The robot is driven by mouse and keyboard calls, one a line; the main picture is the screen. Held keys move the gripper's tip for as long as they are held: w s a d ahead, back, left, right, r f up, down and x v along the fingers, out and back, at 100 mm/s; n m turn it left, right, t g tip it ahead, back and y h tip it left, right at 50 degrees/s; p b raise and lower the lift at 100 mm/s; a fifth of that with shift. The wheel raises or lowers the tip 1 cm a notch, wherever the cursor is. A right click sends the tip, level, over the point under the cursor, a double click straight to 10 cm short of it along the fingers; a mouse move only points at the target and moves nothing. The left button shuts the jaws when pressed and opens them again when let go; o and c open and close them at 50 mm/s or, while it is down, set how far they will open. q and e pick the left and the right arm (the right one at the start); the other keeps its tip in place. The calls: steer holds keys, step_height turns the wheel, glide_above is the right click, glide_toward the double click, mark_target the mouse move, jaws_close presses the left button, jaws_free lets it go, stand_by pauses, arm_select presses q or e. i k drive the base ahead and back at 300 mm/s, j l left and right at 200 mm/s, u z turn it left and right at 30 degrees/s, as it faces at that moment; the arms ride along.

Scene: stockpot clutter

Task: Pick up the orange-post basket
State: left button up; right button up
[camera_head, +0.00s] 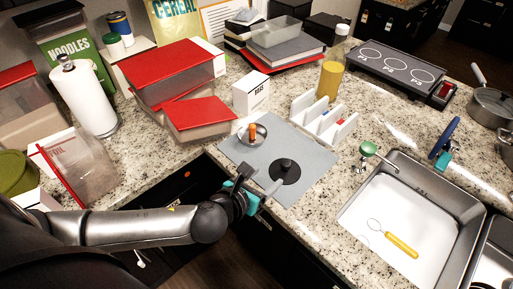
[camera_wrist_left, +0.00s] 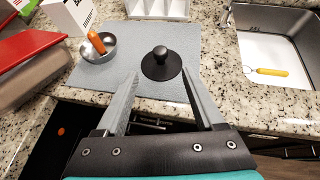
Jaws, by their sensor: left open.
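The orange-post basket is a small round metal dish with an upright orange post (camera_head: 252,131). It sits on the grey mat (camera_head: 232,150) on the counter, near the white box. In the left wrist view the orange-post basket (camera_wrist_left: 97,42) is at the upper left, with its post tilted in the picture. My left gripper (camera_head: 262,188) is open and empty at the mat's front edge, in front of and apart from the basket. In the left wrist view its two fingers (camera_wrist_left: 161,80) are spread, with the basket beyond and left of them. My right gripper is not in view.
A black round lid with a knob (camera_head: 285,171) lies on the mat, close beyond my left fingers. A white small box (camera_head: 251,93), a red-lidded container (camera_head: 202,118) and a white divided rack (camera_head: 323,120) surround the mat. The sink (camera_head: 405,215) is at the right.

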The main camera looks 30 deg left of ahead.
mark_target(252, 135)
steer(key=i+l+u, duration=0.1)
steer(key=u, duration=0.3)
steer(key=i+l+u, duration=0.25)
steer(key=u, duration=0.2)
steer(key=i, duration=0.05)
